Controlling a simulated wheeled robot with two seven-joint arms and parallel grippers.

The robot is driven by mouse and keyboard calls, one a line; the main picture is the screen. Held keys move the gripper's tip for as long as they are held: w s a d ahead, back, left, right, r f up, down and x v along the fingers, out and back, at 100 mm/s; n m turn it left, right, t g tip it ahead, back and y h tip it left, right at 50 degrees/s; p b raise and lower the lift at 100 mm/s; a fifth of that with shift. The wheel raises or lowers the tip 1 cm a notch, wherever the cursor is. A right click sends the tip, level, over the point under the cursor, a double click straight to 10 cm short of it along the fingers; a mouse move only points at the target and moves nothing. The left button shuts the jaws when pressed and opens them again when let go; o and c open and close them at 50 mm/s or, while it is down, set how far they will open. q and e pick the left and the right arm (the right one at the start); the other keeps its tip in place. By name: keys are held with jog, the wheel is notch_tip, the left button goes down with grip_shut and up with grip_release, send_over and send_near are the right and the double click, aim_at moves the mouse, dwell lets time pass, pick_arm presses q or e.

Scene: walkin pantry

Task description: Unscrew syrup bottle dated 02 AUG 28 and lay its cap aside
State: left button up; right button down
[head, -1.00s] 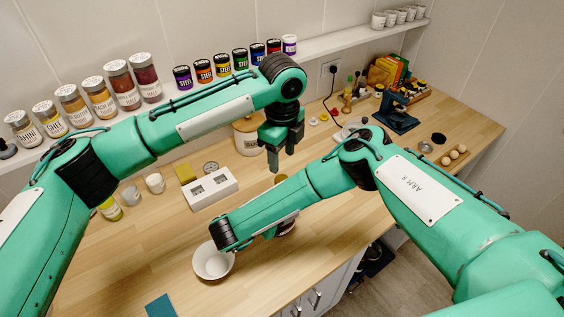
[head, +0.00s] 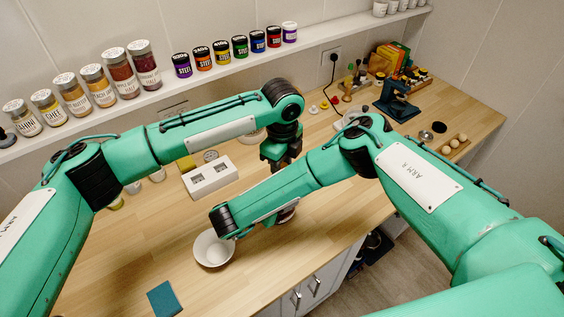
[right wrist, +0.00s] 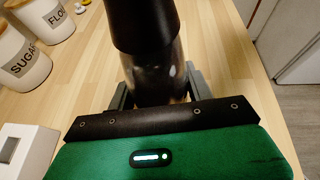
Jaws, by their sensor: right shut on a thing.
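A dark, glossy bottle (right wrist: 160,80) stands upright between the fingers of my right gripper (right wrist: 158,92) in the right wrist view. Its upper part is a wide black section that runs out of the top of the picture. No date or label shows. In the head view my right forearm hides most of the bottle and the right gripper; only a dark reddish part (head: 286,214) shows below the arm. My left gripper (head: 283,160) points down just behind that forearm, near the bottle. Its fingertips are hidden, so I cannot tell their opening or whether they touch the cap.
A white bowl (head: 212,249) stands left of my right wrist, with a blue cloth (head: 164,298) near the front. A white block (head: 210,178) lies farther back. Jars line the wall shelf (head: 330,37). Sugar (right wrist: 24,58) and flour canisters show in the wrist view.

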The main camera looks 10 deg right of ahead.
pick_arm(q)
jog(key=c, duration=0.6)
jog(key=o, duration=1.1)
jog(key=shift+c, duration=0.2)
jog(key=shift+r, duration=2.3)
pick_arm(e)
jog(key=c, duration=0.5)
grip_release()
